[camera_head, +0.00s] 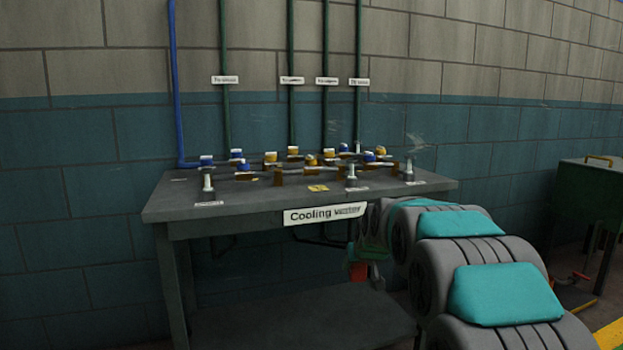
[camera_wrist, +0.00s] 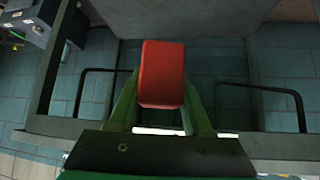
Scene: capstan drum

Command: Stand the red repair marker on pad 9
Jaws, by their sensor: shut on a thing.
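The red repair marker (camera_wrist: 162,74) is a red block between the two green fingers of my gripper (camera_wrist: 162,92) in the wrist view. The gripper is shut on it. In the head view, the marker (camera_head: 357,271) shows as a small red patch below the table's front edge, beside my arm. The gripper is low there and partly hidden by my arm. No pad that I can read as pad 9 shows; a small yellow plate (camera_head: 318,188) lies on the table top, its print too small to read.
A grey table (camera_head: 240,205) with a "Cooling" sign (camera_head: 325,214) carries pipes and several blue and yellow valves. Labelled pipes run up the wall behind. A green cabinet (camera_head: 585,205) stands at the right. The lower shelf (camera_head: 300,320) looks bare.

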